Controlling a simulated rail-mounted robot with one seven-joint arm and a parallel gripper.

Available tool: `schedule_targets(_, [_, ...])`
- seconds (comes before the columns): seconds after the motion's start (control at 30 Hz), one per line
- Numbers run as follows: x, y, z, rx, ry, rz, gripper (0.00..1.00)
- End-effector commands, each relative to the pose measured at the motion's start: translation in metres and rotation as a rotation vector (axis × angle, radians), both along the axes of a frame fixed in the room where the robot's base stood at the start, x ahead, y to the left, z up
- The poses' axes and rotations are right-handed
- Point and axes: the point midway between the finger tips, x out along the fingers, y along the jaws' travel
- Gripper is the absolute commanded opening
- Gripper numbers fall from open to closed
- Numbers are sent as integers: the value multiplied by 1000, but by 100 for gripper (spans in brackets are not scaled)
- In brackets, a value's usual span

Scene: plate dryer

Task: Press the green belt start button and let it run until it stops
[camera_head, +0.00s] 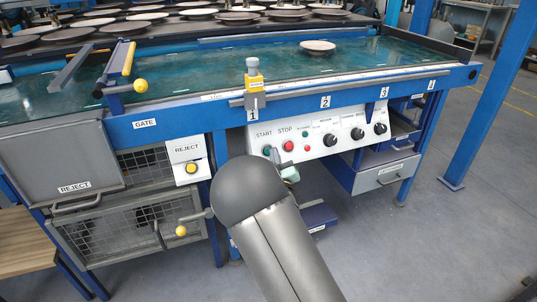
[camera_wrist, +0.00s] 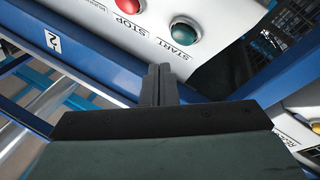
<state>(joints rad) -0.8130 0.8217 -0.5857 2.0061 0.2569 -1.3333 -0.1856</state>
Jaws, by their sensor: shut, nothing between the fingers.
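The green START button (camera_head: 267,149) is on the white control panel (camera_head: 318,138) under the belt, left of the red STOP button (camera_head: 289,146). In the wrist view the domed green button (camera_wrist: 185,30) is just beyond and right of the fingertips, with the red button (camera_wrist: 130,5) at the top edge. My gripper (camera_wrist: 159,69) is shut and empty, with a visible gap to the green button in that picture. In the head view my arm hides most of the gripper. The teal belt (camera_head: 200,75) carries one plate (camera_head: 318,47) at its far side.
Black knobs (camera_head: 357,134) line the panel to the right. A gate arm (camera_head: 123,70) lies left. Several plates (camera_head: 66,35) rest behind the belt.

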Motion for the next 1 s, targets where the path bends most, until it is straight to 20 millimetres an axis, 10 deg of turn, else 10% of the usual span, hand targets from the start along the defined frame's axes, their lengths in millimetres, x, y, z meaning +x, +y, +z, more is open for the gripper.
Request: schedule_targets(1.0, [15,8,-10,0,0,0,0])
